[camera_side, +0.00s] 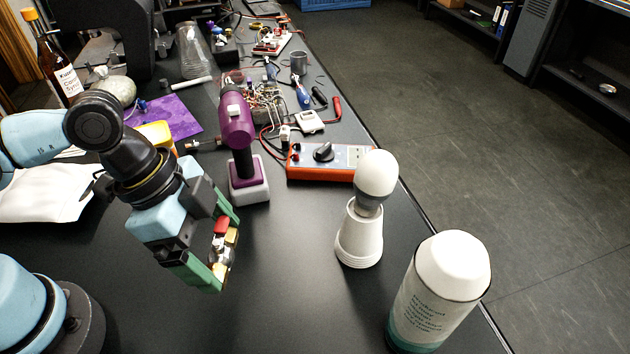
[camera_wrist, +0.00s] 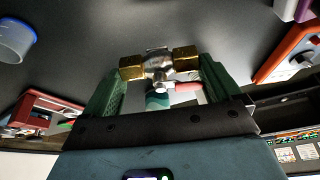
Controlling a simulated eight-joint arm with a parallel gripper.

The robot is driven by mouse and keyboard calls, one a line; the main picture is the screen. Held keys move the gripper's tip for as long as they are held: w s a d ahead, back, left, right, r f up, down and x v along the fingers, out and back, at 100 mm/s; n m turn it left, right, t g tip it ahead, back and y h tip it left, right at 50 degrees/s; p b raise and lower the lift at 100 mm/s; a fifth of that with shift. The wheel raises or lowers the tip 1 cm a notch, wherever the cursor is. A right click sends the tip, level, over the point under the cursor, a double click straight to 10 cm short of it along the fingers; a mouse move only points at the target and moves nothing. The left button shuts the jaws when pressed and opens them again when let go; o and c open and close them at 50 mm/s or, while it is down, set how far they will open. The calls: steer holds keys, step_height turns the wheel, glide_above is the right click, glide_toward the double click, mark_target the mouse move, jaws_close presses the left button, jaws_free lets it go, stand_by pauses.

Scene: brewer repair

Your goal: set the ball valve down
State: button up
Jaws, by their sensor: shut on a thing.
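The ball valve (camera_side: 222,241) has brass ends, a silvery body and a red handle. My gripper (camera_side: 226,252) is shut on it, with the valve between the two green fingers. In the side view it is over the black bench, left of the middle; I cannot tell whether the valve touches the bench top. In the wrist view the ball valve (camera_wrist: 158,66) sits across the gap between the fingertips, one brass end at each finger. Its red handle points to the right there. Part of the valve is hidden by the fingers in the side view.
A purple drill (camera_side: 238,130) stands behind the gripper. An orange multimeter (camera_side: 325,162), a bulb on a white base (camera_side: 360,238) and a white bottle (camera_side: 437,290) stand to the right. The bench between gripper and white base is bare. Tools and wires clutter the back.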

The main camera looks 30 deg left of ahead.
steer(key=shift+m, duration=0.4)
steer(key=shift+a+f, duration=0.65)
steer(key=shift+f, duration=0.8)
steer(key=shift+a+f, duration=0.7)
steer(key=shift+f, duration=0.7)
steer(key=shift+a+f, duration=0.65)
steer(key=shift+f, duration=0.8)
steer(key=shift+f, duration=0.1)
steer(key=o, duration=0.9)
